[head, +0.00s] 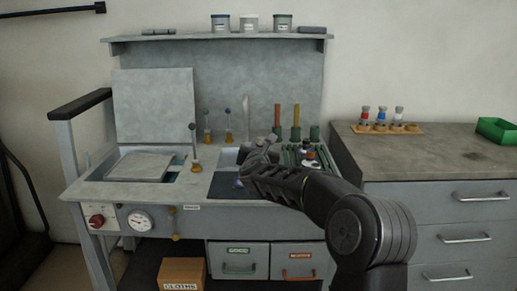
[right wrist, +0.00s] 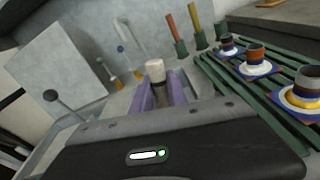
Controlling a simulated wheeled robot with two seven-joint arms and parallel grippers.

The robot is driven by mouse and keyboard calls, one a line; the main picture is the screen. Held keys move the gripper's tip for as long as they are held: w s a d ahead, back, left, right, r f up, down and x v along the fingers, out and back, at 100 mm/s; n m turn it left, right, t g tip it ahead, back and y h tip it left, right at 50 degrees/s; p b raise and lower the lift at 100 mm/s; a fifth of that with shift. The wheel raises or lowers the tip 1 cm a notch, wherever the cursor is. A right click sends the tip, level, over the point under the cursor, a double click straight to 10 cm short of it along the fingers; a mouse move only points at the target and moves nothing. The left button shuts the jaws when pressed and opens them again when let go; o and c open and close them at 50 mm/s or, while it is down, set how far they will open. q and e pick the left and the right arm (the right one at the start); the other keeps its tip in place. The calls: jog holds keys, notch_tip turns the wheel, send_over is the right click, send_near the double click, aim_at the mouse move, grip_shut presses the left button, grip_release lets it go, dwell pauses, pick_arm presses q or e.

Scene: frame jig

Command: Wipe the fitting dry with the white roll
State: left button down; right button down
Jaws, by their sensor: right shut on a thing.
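My right gripper (head: 258,153) is over the middle of the workbench. In the right wrist view its purple fingers (right wrist: 163,97) are shut on the white roll (right wrist: 155,70), a short pale cylinder on a darker shaft, standing up between them. Fittings with coloured bands stand on a green slatted rack: a dark one (right wrist: 227,42), an orange-brown one (right wrist: 255,53) and a grey one with a yellow ring (right wrist: 305,85), right of the gripper. I cannot tell which one is meant or whether any is wet. In the head view my arm partly hides the rack. My left gripper is not in view.
Upright tools with orange (head: 277,117) and yellow-green handles stand behind the rack. A tall knobbed lever (head: 194,146) rises left of the gripper. A side cabinet (head: 450,150) bears small bottles (head: 381,119) and a green bin (head: 497,130); its front top is clear.

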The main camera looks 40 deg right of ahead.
jog(key=shift+b+v, duration=0.65)
jog(key=shift+v, duration=0.55)
jog(key=shift+s+a+f, duration=0.1)
jog(key=shift+f, duration=0.05)
jog(key=shift+b+v, duration=0.8)
jog(key=shift+v, duration=0.3)
jog(key=shift+f, duration=0.2)
jog(key=shift+x, duration=1.25)
jog(key=shift+r, duration=0.1)
jog(key=shift+r+p+x, duration=0.15)
jog(key=shift+x, duration=0.5)
jog(key=shift+r+p+x, duration=0.15)
jog(key=shift+x, duration=0.45)
